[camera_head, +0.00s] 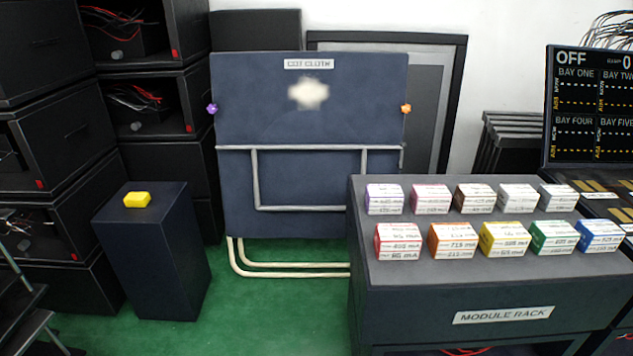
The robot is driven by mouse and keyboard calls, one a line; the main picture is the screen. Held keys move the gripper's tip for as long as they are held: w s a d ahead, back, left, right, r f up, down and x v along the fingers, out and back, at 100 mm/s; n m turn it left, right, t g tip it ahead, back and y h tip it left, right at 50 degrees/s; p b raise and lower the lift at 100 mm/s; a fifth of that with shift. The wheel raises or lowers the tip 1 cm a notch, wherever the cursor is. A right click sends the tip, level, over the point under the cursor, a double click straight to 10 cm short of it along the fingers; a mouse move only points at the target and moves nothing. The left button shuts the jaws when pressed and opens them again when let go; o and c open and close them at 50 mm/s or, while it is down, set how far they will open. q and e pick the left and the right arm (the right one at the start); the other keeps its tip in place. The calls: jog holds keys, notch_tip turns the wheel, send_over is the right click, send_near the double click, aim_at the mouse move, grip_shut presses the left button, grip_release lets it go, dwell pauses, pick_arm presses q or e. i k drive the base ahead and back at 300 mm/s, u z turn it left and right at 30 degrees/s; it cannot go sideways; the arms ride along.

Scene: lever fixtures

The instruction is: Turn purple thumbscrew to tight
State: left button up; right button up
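A small purple thumbscrew (213,109) sits on the left edge of the upright dark blue panel (300,125) labelled "COT CLOTH". An orange thumbscrew (406,108) sits on the panel's right edge at about the same height. The purple thumbscrew is too small to tell how far it is turned, and no tight mark is legible. Neither of my grippers shows in the head view.
A dark module rack (455,290) with several coloured blocks stands at front right. Green floor (270,320) is open between pedestal and rack. A display (592,110) reads "OFF".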

aim_at(212, 109)
jog(key=u, duration=0.45)
jog(key=k, duration=0.55)
jog(key=u, duration=1)
jog(key=i, duration=1.25)
jog(key=z, duration=1.1)
jog(key=i, duration=0.75)
jog(key=z, duration=0.85)
